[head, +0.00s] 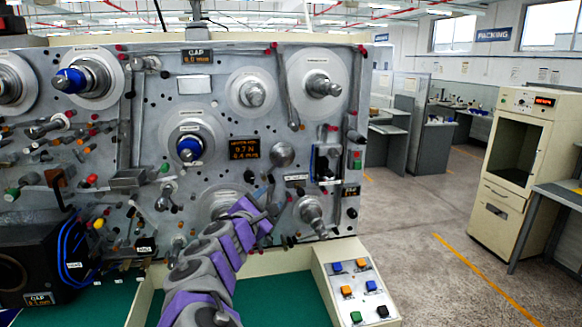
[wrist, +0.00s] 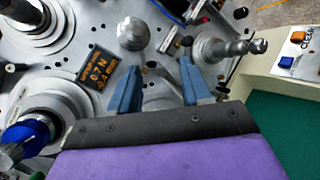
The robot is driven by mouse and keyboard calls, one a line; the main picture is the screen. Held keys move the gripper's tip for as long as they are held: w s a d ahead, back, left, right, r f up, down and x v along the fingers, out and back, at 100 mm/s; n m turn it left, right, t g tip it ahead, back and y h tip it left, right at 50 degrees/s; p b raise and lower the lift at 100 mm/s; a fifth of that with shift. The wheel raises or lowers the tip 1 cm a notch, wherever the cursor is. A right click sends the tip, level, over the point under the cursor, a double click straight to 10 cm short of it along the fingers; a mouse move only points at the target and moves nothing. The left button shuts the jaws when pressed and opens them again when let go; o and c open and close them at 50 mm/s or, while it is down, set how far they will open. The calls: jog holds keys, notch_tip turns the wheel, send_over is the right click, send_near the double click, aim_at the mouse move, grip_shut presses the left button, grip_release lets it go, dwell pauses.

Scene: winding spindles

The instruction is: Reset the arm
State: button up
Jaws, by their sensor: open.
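My purple and grey arm reaches up from the bottom of the head view toward the lower middle of the winding machine's panel (head: 220,100). My gripper (wrist: 157,82) shows in the wrist view as two blue-grey fingers, spread apart with nothing between them. Behind the fingers is the grey panel face. A bare metal spindle (wrist: 228,47) stands to the right of the fingers, and a round metal knob (wrist: 133,33) lies above and left. In the head view the fingertips are hard to make out against the panel.
A control box (head: 358,290) with coloured buttons stands right of my arm. A black unit (head: 40,262) with blue cable is at the lower left. Several spindles, including a blue-tipped one (head: 188,149), stick out of the panel. Open floor (head: 430,210) lies to the right, before a cream cabinet (head: 512,165).

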jog(key=s+d+m+g+h, duration=0.35)
jog(key=s+d+m, duration=0.25)
jog(key=d, duration=0.7)
jog(key=s+d+m+g+h, duration=0.2)
jog(key=s+d+m+g, duration=0.35)
jog(key=d, duration=0.75)
jog(key=s+d+f+m+g+y, duration=0.1)
jog(key=s+d+f+m+g, duration=0.2)
jog(key=s, duration=0.4)
jog(key=s+d+f+m+g+y, duration=0.2)
jog(key=s+d+f+m, duration=0.2)
jog(key=s, duration=0.3)
jog(key=s+a+f+m+g+y, duration=0.1)
jog(key=s+a+f+y, duration=0.2)
jog(key=s, duration=0.5)
jog(key=s+a+f+m+g+y, duration=0.2)
jog(key=s+a+f, duration=0.3)
jog(key=s, duration=0.4)
jog(key=s+a+f+m+g+y, duration=0.1)
jog(key=s+a+f+y, duration=0.3)
jog(key=s, duration=0.5)
jog(key=shift+s+a+f+m+g, duration=0.25)
jog(key=shift+a+f+m+g, duration=0.15)
jog(key=shift+a+m, duration=0.1)
jog(key=shift+d, duration=0.2)
